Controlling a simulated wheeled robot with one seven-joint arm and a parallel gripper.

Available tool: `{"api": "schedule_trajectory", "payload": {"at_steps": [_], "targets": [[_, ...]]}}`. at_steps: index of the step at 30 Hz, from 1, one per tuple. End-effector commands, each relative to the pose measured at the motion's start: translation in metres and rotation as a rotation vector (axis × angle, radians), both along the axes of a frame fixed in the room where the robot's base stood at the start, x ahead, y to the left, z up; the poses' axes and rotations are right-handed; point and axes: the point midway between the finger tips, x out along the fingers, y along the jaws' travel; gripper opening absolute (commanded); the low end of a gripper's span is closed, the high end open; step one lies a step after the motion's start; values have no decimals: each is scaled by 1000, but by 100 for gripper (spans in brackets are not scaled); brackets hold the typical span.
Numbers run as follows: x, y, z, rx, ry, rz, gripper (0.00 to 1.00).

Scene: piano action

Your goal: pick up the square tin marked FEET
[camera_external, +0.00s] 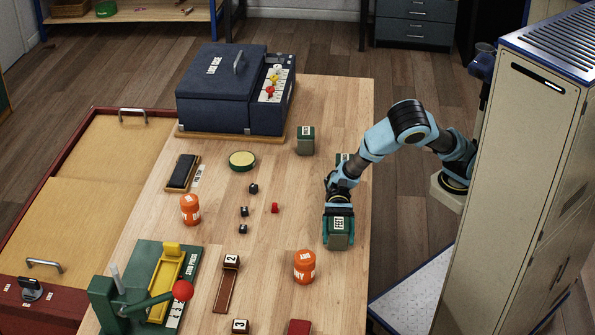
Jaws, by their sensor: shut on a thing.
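The square tin marked FEET (339,236) is dark green with a white label, near the right edge of the wooden table. My gripper (338,213) reaches down over it from behind and is shut on it. The gripper covers the tin's far side. I cannot tell whether the tin still touches the table. Another green square tin (305,141) stands farther back, its label too small to read. A third green tin (343,160) is partly hidden behind my arm.
A dark blue case (222,95) fills the table's far end. Orange jars (305,267) (190,210) stand at front and left. A green press with a red knob (183,291) is at front left. Small black pieces (244,211) and a red one (275,208) lie mid-table. A tall locker (500,170) stands right.

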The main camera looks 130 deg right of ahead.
Motion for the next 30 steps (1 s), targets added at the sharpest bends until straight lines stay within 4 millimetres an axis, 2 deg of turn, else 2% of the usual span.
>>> {"api": "schedule_trajectory", "payload": {"at_steps": [2,10,19,23,26,30], "targets": [[0,0,0,0,0,0,32],[0,0,0,0,0,0,2],[0,0,2,0,-1,0,1],[0,0,9,0,-3,0,1],[0,0,21,0,-6,0,1],[0,0,51,1,-10,1,1]]}}
